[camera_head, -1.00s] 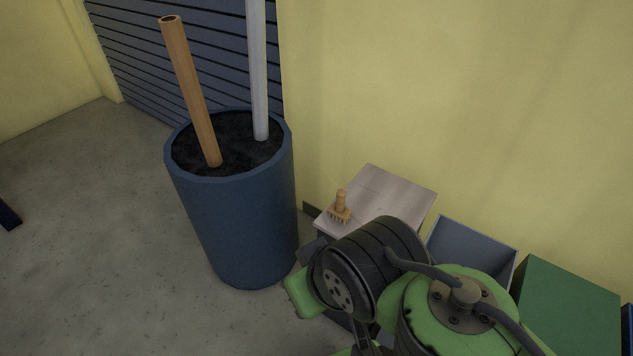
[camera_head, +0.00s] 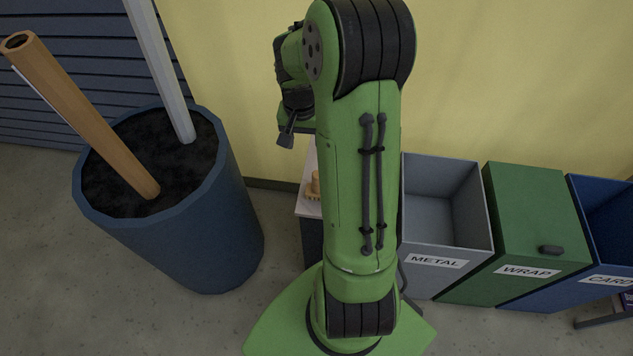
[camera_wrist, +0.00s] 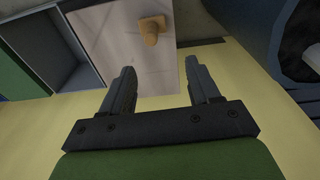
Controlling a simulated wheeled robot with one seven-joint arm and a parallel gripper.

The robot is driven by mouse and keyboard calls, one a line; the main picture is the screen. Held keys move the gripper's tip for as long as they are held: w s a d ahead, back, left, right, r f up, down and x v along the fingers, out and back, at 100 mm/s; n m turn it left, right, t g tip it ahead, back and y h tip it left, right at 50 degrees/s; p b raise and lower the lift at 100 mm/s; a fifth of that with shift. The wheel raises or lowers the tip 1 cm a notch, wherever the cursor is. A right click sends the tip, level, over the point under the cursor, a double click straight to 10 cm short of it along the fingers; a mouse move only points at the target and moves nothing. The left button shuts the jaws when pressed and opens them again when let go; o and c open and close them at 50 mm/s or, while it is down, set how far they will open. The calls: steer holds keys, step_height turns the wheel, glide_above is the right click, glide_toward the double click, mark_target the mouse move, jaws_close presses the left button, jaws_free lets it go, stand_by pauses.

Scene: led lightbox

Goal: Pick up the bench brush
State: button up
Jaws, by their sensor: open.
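The bench brush (camera_head: 314,187) is a small tan wooden brush on a light-topped stand (camera_head: 309,207). In the head view my arm hides much of the stand and part of the brush. In the wrist view the brush (camera_wrist: 152,27) stands on the pale top (camera_wrist: 125,50), seen past my fingers. My gripper (camera_wrist: 160,80) is open and empty, its two dark fingers apart, with the brush beyond them and not between them. In the head view my gripper (camera_head: 286,138) is raised above and slightly left of the brush.
A large blue barrel (camera_head: 190,245) of dark fill, holding a wooden pole (camera_head: 85,115) and a grey pole (camera_head: 160,70), stands left. A grey METAL bin (camera_head: 440,262), a green WRAP bin (camera_head: 530,215) and a blue bin (camera_head: 605,250) stand right. A yellow wall is behind.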

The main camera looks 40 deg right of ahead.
steer(key=m, duration=0.2)
glide_above(317, 182)
steer(key=w+d, duration=0.1)
step_height(317, 182, down, 6)
steer(key=shift+y, duration=0.4)
step_height(317, 182, down, 10)
steer(key=shift+r+b, duration=0.2)
steer(key=shift+b, duration=0.35)
step_height(317, 182, down, 6)
steer(key=shift+r, duration=0.15)
steer(key=c, duration=1.1)
